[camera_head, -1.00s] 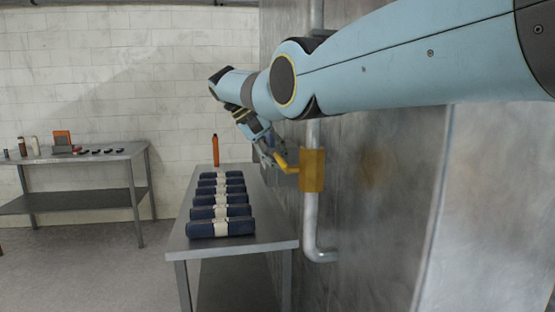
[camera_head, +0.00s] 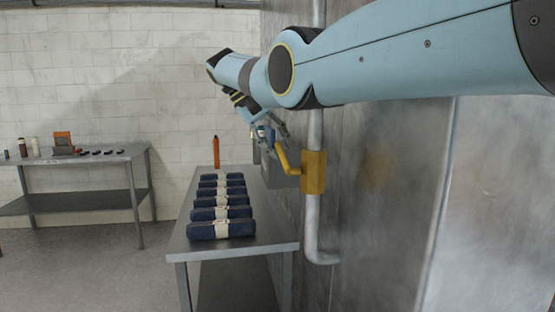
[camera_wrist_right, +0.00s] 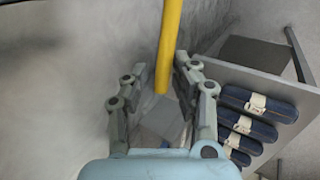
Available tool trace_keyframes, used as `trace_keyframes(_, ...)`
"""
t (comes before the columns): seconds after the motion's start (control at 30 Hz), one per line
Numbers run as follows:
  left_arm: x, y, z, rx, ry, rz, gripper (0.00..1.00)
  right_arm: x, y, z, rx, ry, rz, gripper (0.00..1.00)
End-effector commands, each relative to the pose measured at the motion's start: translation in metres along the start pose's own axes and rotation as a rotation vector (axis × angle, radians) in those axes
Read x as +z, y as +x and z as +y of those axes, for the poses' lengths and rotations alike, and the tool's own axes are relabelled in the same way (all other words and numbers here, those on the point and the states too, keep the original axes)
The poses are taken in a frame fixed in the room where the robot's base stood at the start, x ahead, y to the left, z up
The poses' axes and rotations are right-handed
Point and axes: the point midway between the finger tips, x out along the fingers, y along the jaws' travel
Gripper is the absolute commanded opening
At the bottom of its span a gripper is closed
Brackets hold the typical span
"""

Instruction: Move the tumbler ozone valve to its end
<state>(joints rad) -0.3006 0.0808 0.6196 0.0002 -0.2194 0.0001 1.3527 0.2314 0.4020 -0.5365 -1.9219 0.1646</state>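The tumbler ozone valve is a yellow block (camera_head: 314,173) on the vertical pipe. Its bent yellow handle (camera_head: 284,158) slants up and left from the block. In the right wrist view the handle (camera_wrist_right: 168,45) comes down from the top, its end between my fingers. My right gripper (camera_head: 272,134) is at the handle's upper end. In the wrist view its fingers (camera_wrist_right: 162,64) stand apart on both sides of the handle, with a gap visible at least on the left. Whether one finger touches it is unclear. My left gripper is not in view.
A steel table (camera_head: 268,232) with several rolled dark blue bundles (camera_head: 221,230) and an orange bottle (camera_head: 216,152) stands left of the valve. The grey metal wall (camera_head: 390,200) is close on the right. Another table (camera_head: 75,204) with small items stands far left.

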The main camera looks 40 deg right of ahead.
Motion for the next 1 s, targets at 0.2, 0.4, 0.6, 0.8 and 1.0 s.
trace_keyframes(0.2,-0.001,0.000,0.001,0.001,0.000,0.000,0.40,0.000,-0.037,0.023,-0.001,0.001,0.003,0.25)
trace_keyframes(0.4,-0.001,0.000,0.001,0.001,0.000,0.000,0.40,0.000,-0.049,0.030,0.000,0.000,0.002,0.25)
trace_keyframes(0.6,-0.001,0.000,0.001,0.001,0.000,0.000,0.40,0.000,-0.049,0.031,0.000,-0.001,0.002,0.25)
trace_keyframes(0.8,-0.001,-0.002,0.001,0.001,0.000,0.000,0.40,0.000,-0.051,0.032,0.000,-0.001,0.003,0.25)
trace_keyframes(1.0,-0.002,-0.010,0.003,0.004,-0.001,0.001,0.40,-0.001,-0.053,0.038,0.000,-0.003,0.003,0.25)
